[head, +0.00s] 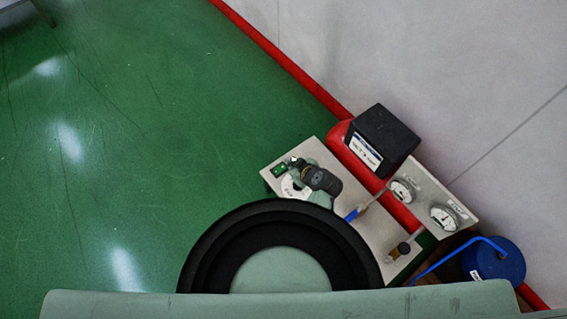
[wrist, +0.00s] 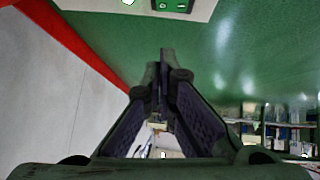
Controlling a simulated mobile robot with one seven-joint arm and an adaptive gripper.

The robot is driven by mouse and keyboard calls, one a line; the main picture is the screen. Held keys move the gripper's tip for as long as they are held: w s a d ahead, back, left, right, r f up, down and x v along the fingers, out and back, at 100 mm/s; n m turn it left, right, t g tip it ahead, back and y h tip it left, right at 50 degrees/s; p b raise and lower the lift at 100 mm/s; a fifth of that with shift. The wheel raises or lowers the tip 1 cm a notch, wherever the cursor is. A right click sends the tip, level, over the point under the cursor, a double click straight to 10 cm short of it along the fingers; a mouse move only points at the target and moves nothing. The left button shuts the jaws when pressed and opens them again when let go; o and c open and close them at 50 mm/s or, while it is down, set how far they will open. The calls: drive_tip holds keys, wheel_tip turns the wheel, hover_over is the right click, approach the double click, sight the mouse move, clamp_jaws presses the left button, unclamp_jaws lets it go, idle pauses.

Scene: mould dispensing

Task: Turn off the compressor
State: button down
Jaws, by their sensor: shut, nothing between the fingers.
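The compressor shows in the head view as a red tank (head: 352,153) with a pale panel (head: 375,233) in front of it. A small green switch (head: 279,170) sits near the panel's left corner. In the wrist view the panel edge (wrist: 105,6) and the dark switch plate with green spots (wrist: 172,5) are cut off by the top border. My gripper (wrist: 164,52) is shut and empty, its tips below the switch plate in the picture. In the head view my gripper (head: 298,164) seems to be just right of the switch, above the panel; contact cannot be told.
Two round gauges (head: 402,191) (head: 443,216), a blue-handled valve (head: 354,214) and a black box (head: 384,138) crowd the right side. A blue container (head: 494,262) stands by the grey wall (head: 460,70). The green floor (head: 130,130) at left is clear. Shelves (wrist: 275,130) show far off.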

hover_over(281, 170)
drive_tip(key=f, duration=0.6)
drive_tip(key=shift+d, duration=0.4)
drive_tip(key=f, duration=0.3)
drive_tip(key=shift+w+d+f, duration=0.1)
drive_tip(key=shift+w+f, duration=0.1)
drive_tip(key=shift+w, duration=0.15)
drive_tip(key=shift+f, duration=0.5)
drive_tip(key=b, duration=0.1)
drive_tip(key=f+b, duration=0.1)
drive_tip(key=b, duration=0.1)
drive_tip(key=shift+w+d+f, duration=0.15)
drive_tip(key=shift+d+f, duration=0.1)
drive_tip(key=shift+f, duration=0.05)
drive_tip(key=shift+r+p, duration=0.4)
drive_tip(key=shift+p, duration=0.15)
drive_tip(key=shift+a, duration=0.1)
drive_tip(key=shift+s+a+r+p, duration=0.25)
drive_tip(key=shift+s+a+p, duration=0.1)
drive_tip(key=shift+s+a, duration=0.2)
